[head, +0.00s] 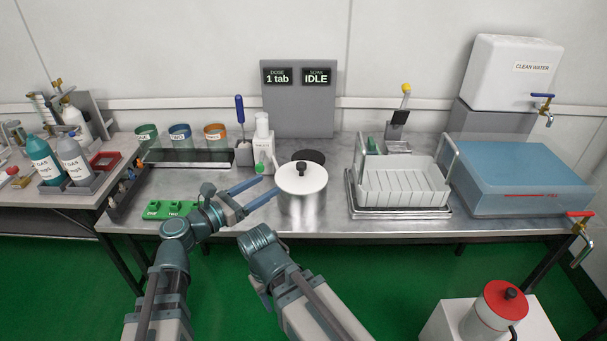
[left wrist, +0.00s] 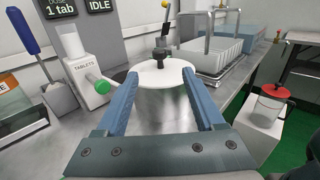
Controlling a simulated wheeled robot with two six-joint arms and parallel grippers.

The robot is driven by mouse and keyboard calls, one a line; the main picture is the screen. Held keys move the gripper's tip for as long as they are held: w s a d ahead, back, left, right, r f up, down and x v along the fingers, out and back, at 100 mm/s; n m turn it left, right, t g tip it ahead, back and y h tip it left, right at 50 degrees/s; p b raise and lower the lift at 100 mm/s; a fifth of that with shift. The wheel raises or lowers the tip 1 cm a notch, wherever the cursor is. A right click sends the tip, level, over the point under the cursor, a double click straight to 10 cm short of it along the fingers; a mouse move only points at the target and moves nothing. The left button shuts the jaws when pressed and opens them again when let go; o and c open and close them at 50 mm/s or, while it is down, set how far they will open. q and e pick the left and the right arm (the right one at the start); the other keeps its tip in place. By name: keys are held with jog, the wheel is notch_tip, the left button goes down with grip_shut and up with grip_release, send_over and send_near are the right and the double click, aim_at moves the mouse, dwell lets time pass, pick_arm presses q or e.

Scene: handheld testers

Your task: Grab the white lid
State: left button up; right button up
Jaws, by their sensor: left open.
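The white lid (head: 300,181) has a black knob and lies level on top of a shiny metal pot (head: 302,208) near the bench's front edge. My left gripper (head: 276,189) is open and empty at the pot's left, with its fingers pointing at the lid. In the left wrist view, the lid (left wrist: 160,79) shows ahead between the two blue fingers, with the knob rising at its far part. I cannot tell whether either finger touches the lid. My right arm reaches in from below, in front of the bench, but its fingers do not show.
A tablet dispenser (head: 262,150) stands just behind my left gripper. A dark round plate (head: 309,156) lies behind the pot. A white rack (head: 402,185) on a tray stands to the right.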

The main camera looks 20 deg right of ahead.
aim_at(298, 166)
pick_arm(q)
jog(key=x, duration=0.8)
jog(key=shift+w+d+f, duration=0.1)
jog(key=shift+d, duration=0.2)
jog(key=x, duration=0.5)
jog(key=shift+w, duration=0.2)
grip_shut()
